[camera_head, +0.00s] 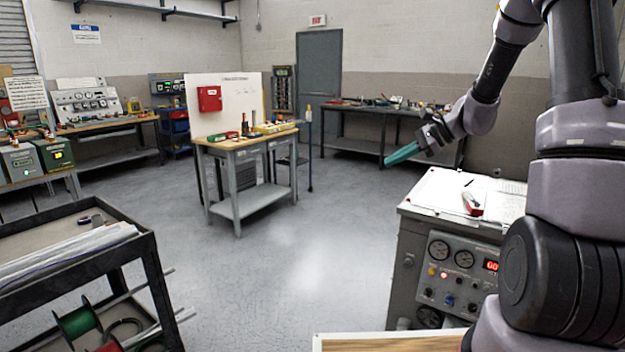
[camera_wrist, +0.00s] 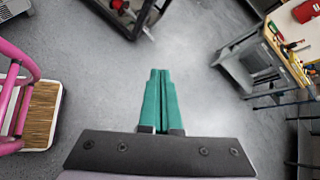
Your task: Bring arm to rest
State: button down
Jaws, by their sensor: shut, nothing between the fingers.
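My gripper (camera_head: 388,161) shows at the right of the head view, raised in the air with its green fingers pointing left and slightly down. It is over the far left side of the grey control cabinet, above open floor. In the wrist view my gripper (camera_wrist: 160,72) has its two green fingers pressed together, with nothing between them. The arm is bent, rising from the right and coming down to the gripper.
A grey control cabinet (camera_head: 413,262) with gauges stands near the arm. A workbench (camera_head: 240,146) stands mid-room, and a dark cart (camera_head: 150,245) with cable reels is at left. Pink tubing (camera_wrist: 18,105) shows at the wrist view's left. The central floor is clear.

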jog(key=s+d+r+n+t+h, duration=0.1)
jog(key=s+r+n+h, duration=0.3)
jog(key=s, duration=0.9)
jog(key=s+d+r+n+t+h, duration=0.1)
jog(key=s+r+n+h, duration=0.3)
jog(key=s+r+n, duration=0.4)
jog(key=s+r+t, duration=0.1)
jog(key=s+r, duration=0.3)
jog(key=s, duration=0.2)
jog(key=shift+s+n, duration=0.25)
jog(key=shift+n, duration=0.05)
jog(key=shift+d, duration=0.1)
